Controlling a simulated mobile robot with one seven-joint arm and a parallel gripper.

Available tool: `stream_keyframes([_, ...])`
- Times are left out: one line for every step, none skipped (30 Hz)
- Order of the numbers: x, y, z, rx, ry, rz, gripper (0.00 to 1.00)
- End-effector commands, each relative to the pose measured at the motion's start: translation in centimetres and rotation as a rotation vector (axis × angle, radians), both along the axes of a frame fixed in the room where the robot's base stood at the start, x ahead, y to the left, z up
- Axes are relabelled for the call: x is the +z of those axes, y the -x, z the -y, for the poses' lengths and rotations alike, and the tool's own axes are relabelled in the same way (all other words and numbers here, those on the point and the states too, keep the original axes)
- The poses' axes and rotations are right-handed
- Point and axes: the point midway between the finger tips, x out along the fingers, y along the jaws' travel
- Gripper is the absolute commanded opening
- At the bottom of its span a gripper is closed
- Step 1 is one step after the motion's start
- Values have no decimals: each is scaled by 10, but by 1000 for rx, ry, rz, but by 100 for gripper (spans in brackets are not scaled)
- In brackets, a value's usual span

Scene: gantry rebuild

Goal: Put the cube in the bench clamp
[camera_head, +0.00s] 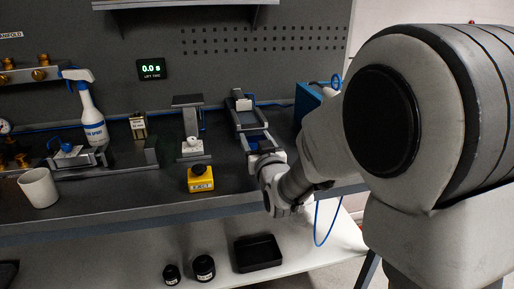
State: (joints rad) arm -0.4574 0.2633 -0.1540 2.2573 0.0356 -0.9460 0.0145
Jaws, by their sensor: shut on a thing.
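My gripper (264,157) is at the front end of a long dark frame (240,120) on the bench. The fingers are small and mostly hidden by my own wrist. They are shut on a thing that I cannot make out. The frame holds a pale block (243,104) at its far end and a blue part (259,141) at its near end, close to my gripper. I cannot tell for sure which thing is the cube or whether the frame is the bench clamp. A low dark fixture (85,157) with a blue-topped part stands further left.
A yellow button box (200,179) and a grey stand (190,122) are left of my gripper. A spray bottle (92,122) and a white cup (39,188) stand further left. A blue box (307,103) is behind my arm. A black tray (258,253) lies on the lower shelf.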

Motion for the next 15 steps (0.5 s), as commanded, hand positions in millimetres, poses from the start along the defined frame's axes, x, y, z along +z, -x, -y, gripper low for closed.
stream_keyframes([-4, -3, -5, 0, -2, 2, 0])
stream_keyframes([-5, -4, -7, 0, -2, 2, 0])
stream_keyframes([-5, -5, -8, 0, -2, 2, 0])
stream_keyframes([-6, -5, -9, 0, -2, 3, 0])
stream_keyframes([-7, -6, -10, -1, -2, 3, 0])
stream_keyframes([-10, -6, -10, -1, -2, 2, 0])
stream_keyframes([-13, -6, -10, -1, 0, 1, 0])
stream_keyframes([-17, -6, -10, -1, 0, 0, 0])
stream_keyframes([-24, -5, -10, 0, 0, -1, 0])
stream_keyframes([-29, -5, -10, 0, 0, -1, 0])
stream_keyframes([-34, -5, -10, 0, 2, -2, 0])
stream_keyframes([-40, -5, -10, 0, 1, -1, 0])
stream_keyframes([-44, -5, -9, -1, 1, -1, 0])
stream_keyframes([-46, -5, -9, -1, 1, -1, 0])
stream_keyframes([-47, -5, -9, -1, 0, 1, 0])
